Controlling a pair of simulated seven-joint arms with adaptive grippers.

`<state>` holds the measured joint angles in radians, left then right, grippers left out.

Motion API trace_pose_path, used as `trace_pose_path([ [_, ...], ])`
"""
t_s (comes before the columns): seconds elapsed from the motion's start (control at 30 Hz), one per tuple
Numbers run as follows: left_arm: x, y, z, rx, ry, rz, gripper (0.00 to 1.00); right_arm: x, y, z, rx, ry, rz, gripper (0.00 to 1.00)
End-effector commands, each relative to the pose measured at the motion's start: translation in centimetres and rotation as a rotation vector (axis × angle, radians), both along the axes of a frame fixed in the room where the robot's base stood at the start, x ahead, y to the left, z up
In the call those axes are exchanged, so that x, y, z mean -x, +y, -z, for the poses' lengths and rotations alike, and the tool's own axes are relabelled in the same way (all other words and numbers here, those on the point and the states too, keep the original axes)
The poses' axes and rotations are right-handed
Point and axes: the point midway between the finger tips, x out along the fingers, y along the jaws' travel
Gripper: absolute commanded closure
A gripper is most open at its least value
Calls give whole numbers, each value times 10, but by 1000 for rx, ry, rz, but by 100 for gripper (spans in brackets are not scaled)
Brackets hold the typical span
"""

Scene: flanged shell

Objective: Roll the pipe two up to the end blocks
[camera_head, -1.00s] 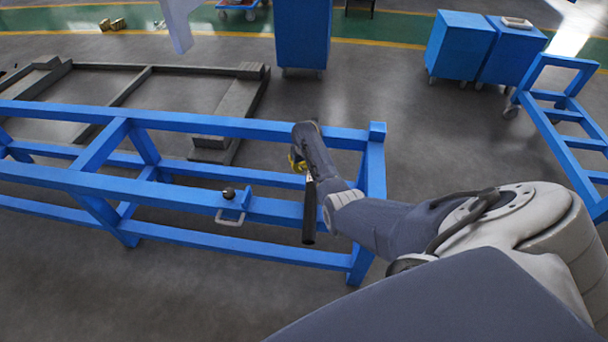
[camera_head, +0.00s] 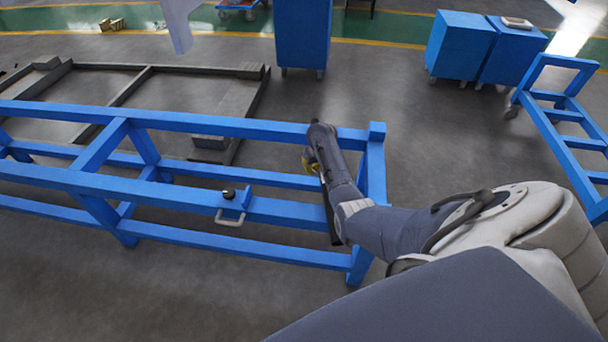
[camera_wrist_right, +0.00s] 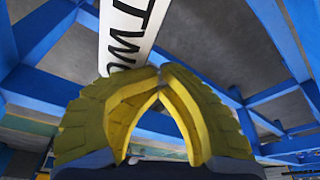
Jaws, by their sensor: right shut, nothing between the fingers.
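The pipe two (camera_head: 331,215) lies across the two upper blue rails near the right end of the frame. In the head view it looks dark and my right arm hides much of it. In the right wrist view it is white with black "TWO" lettering (camera_wrist_right: 130,35), beyond the fingers. My right gripper (camera_head: 309,160) has yellow fingers, shut and empty (camera_wrist_right: 158,75), on the pipe's left side; I cannot tell whether they touch it. A blue end block (camera_head: 377,131) stands at the far rail's right end. The near rail's end is hidden behind my arm.
A black-topped fitting (camera_head: 228,194) with a pale handle (camera_head: 230,218) sits on the near rail, left of the pipe. Blue cabinets (camera_head: 460,45) and a blue cart (camera_head: 560,110) stand apart on the floor. The rails between fitting and gripper look clear.

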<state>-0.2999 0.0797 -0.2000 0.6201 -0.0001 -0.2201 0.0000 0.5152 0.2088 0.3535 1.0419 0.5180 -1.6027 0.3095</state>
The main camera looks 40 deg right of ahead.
Motion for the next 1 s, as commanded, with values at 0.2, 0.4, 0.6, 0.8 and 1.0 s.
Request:
trace_pose_path([
  [0.2, 0, 0, 0, 0, 0, 0, 56, 16, -8, 9, -1, 20, 2, 100],
  [0.4, 0, 0, 0, 0, 0, 0, 56, 23, -15, 10, -3, 20, 3, 100],
  [0.6, 0, 0, 0, 0, 0, 0, 56, 30, -22, 9, -3, 20, 1, 100],
  [0.8, 0, 0, 0, 0, 0, 0, 56, 38, -29, 10, -2, 21, 1, 100],
  [1.0, 0, 0, 0, 0, 0, 0, 56, 44, -36, 9, -3, 19, 1, 100],
])
